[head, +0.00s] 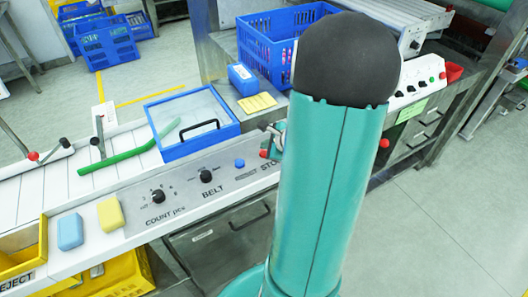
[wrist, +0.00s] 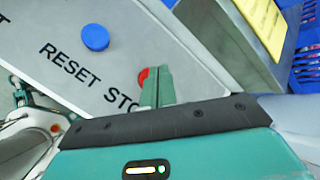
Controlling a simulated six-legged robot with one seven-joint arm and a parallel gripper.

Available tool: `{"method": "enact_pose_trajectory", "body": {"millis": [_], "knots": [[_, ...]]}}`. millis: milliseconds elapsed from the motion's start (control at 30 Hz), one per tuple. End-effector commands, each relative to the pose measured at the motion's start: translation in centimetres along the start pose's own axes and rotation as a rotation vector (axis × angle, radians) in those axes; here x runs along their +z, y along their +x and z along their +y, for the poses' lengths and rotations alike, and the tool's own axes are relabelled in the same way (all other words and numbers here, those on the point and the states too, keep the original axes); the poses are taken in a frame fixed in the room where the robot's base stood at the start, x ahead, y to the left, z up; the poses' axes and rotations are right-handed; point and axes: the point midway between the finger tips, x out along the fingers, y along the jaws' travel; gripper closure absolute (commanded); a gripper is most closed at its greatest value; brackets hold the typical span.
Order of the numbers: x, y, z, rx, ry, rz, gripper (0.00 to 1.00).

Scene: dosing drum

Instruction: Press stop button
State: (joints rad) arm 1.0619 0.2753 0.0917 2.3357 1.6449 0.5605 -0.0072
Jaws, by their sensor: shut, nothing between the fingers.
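The red stop button (wrist: 142,76) sits on the grey control panel (head: 190,190), above the partly covered label "STO". In the wrist view the closed green fingers of my gripper (wrist: 156,86) lie over its right side and hide most of it. I cannot tell whether the fingertips touch it. In the head view a small red part of the stop button (head: 264,153) shows at the left edge of my teal arm, which hides most of my gripper. The blue reset button (wrist: 95,37) is to the left, and also shows in the head view (head: 239,163).
Two black knobs, COUNT (head: 158,197) and BELT (head: 205,175), are further left on the panel. A blue-framed clear lid (head: 190,120) lies behind it. A blue crate (head: 262,45) and yellow notes (head: 257,102) are at the back.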

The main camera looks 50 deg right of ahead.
Motion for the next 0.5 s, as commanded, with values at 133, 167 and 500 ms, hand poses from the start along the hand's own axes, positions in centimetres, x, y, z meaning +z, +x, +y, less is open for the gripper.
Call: {"method": "enact_pose_trajectory", "body": {"millis": [133, 167, 500], "knots": [[-0.03, 0.05, 0.04, 0.000, 0.000, 0.000, 1.00], [-0.06, 0.10, 0.08, 0.001, 0.000, 0.000, 1.00], [-0.45, 0.58, 0.43, -0.001, 0.001, 0.000, 1.00]]}}
